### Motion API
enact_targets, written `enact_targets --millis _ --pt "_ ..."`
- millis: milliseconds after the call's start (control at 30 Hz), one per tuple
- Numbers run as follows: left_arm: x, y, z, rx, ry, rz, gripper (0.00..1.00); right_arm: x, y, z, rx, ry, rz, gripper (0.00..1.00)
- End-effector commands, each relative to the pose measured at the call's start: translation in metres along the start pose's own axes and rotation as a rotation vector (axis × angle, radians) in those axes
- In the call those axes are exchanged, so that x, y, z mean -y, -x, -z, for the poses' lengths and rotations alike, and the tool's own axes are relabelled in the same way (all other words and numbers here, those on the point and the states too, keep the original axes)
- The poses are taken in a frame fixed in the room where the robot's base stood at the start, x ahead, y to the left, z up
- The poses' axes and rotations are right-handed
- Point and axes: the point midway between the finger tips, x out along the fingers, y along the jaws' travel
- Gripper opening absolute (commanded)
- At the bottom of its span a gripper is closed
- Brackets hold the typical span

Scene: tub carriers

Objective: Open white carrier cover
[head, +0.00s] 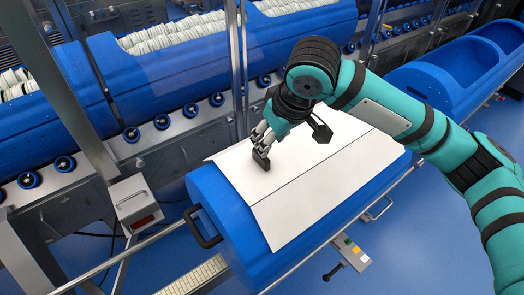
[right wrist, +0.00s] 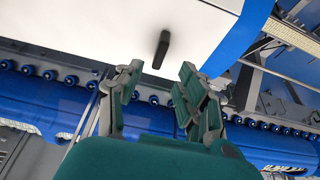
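The white carrier cover (head: 330,165) lies closed, in two flat panels with a seam, on top of the blue carrier (head: 225,215). My right gripper (head: 263,135) reaches in from the right, just above and behind this handle. In the right wrist view its fingers (right wrist: 160,72) are apart, with the handle ahead of the gap and nothing between them. Whether a fingertip touches the handle is unclear. My left gripper is not in view.
Blue machine housings (head: 160,80) with white filled troughs and a row of rollers run behind the carrier. A metal post (head: 238,70) stands close behind the cover. A grey control box (head: 135,203) is at left. Blue floor is open at lower right.

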Motion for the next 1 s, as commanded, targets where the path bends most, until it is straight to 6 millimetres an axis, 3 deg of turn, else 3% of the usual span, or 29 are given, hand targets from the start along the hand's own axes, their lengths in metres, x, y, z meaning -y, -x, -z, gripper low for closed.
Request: enact_targets --millis 200,400,833,1000 --pt "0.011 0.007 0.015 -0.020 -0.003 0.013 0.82 0.000 -0.046 0.000 0.004 -0.001 0.001 0.38" --pt "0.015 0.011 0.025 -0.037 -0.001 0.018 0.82 0.001 -0.073 0.000 0.002 0.000 0.001 0.38" --pt "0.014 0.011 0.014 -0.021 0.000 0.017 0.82 0.000 -0.084 0.000 0.000 0.001 0.000 0.38" --pt "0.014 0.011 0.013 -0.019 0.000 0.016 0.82 0.000 -0.084 0.000 0.000 0.001 0.000 0.16"
